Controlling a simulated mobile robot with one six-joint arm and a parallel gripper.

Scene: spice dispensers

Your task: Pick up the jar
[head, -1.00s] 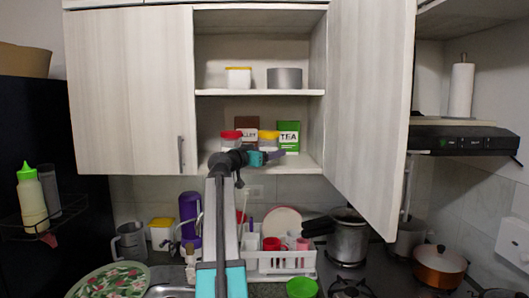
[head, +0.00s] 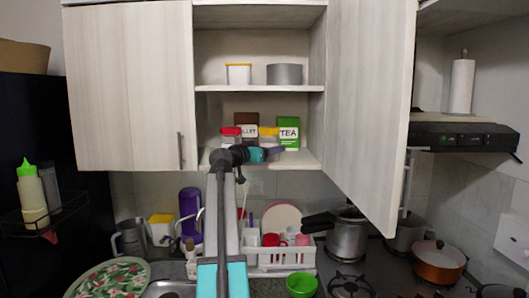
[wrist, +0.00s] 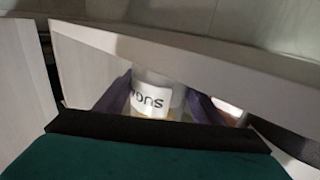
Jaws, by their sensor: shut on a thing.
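In the head view, a white jar with a yellow lid (head: 268,131) stands at the lower shelf of the open cupboard. My gripper (head: 275,151) is in front of it and hides its lower part. In the wrist view, a pale jar with an upside-down dark label (wrist: 150,100) sits between the two dark purple fingers of my gripper (wrist: 157,97). The fingers press on its sides, so my gripper is shut on it. From the head view it appears to be the yellow-lidded jar. Whether its base touches the shelf is hidden.
A red-lidded jar (head: 231,131) stands close on the left. A brown box (head: 246,120) and a green TEA box (head: 289,131) stand behind. The upper shelf (head: 258,88) is above, and the open door (head: 368,110) on the right. A dish rack (head: 280,257) is below.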

